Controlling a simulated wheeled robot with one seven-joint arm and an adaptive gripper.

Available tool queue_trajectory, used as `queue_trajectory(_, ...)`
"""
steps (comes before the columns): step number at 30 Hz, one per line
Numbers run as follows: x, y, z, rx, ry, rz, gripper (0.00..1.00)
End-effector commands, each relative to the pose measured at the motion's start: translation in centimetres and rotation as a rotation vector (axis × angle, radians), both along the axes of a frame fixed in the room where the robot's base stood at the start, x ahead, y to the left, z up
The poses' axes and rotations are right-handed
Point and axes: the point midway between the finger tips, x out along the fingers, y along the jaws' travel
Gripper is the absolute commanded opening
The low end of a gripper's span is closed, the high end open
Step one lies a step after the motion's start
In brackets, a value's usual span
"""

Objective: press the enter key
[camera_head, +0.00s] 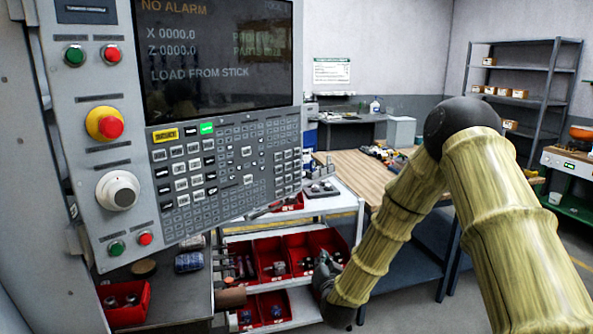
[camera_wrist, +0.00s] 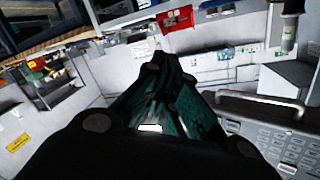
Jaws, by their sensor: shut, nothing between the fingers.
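The control panel's keypad (camera_head: 225,170) has rows of small pale and dark keys below the screen (camera_head: 215,55). The screen reads NO ALARM, X 0000.0, Z 0000.0 and LOAD FROM STICK. The key labels are too small to read, so I cannot tell which is the enter key. My gripper (camera_head: 325,262) is shut and empty, low and to the right of the keypad, apart from it, in front of the red bins. In the wrist view my shut fingers (camera_wrist: 152,68) point away from the camera, and part of a keypad (camera_wrist: 290,148) shows at the lower right.
The panel also bears a red emergency stop (camera_head: 108,124), a white knob (camera_head: 118,190) and green and red buttons. A cart with red bins (camera_head: 272,257) stands behind my gripper. A wooden-topped bench (camera_head: 350,172) is beyond my arm. Grey shelving (camera_head: 520,68) stands at the back right.

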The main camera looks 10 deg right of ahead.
Motion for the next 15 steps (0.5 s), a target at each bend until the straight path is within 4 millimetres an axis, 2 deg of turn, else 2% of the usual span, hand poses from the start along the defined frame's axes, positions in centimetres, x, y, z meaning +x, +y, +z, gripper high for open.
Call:
queue_trajectory(1, 0.8, -0.4, 4.1, 0.008, -0.037, -0.013, 0.0)
queue_trajectory(6, 2.7, -1.7, 11.9, 0.033, -0.145, -0.05, 0.0)
queue_trajectory(9, 3.4, -2.3, 15.3, 0.046, -0.193, -0.066, 0.0)
queue_trajectory(12, 3.8, -2.7, 17.8, 0.054, -0.23, -0.078, 0.0)
queue_trajectory(15, 4.1, -3.0, 19.1, 0.058, -0.251, -0.085, 0.0)
